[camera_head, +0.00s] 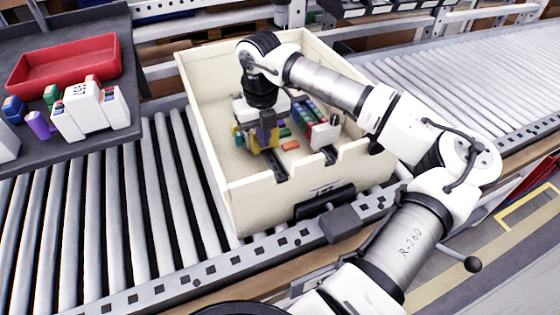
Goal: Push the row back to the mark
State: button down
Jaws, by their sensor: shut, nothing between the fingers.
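A cream open-topped bin (245,200) stands on the roller conveyor. Inside it, a row of small coloured pieces (306,112) runs front to back on the right side, with a white block (324,134) at its near end. More pieces, yellow (253,142) and teal among them, sit on the left around my gripper. My gripper (268,137) points down inside the bin on the left; it is shut, and its tips are hard to separate from the pieces beside it. An orange piece (290,145) lies between the two sides. I cannot make out which marking is the mark.
Dark rails (276,166) show on the bin floor near its notched front wall. A dark table (85,150) at left holds a red tray (65,65), a white block unit (90,110) and small coloured items. Conveyor rollers (440,90) are empty at right. My arm crosses the bin's right wall.

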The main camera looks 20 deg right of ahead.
jog(key=shift+s+b, duration=0.3)
jog(key=shift+s, duration=0.2)
jog(key=shift+r, duration=0.1)
dwell(0.3)
jog(key=shift+r+p, duration=0.45)
jog(key=shift+r, duration=0.45)
notch_tip(320, 180, up, 12)
jog(key=p, duration=0.6)
jog(key=shift+s+f, duration=0.15)
jog(key=shift+s, duration=0.25)
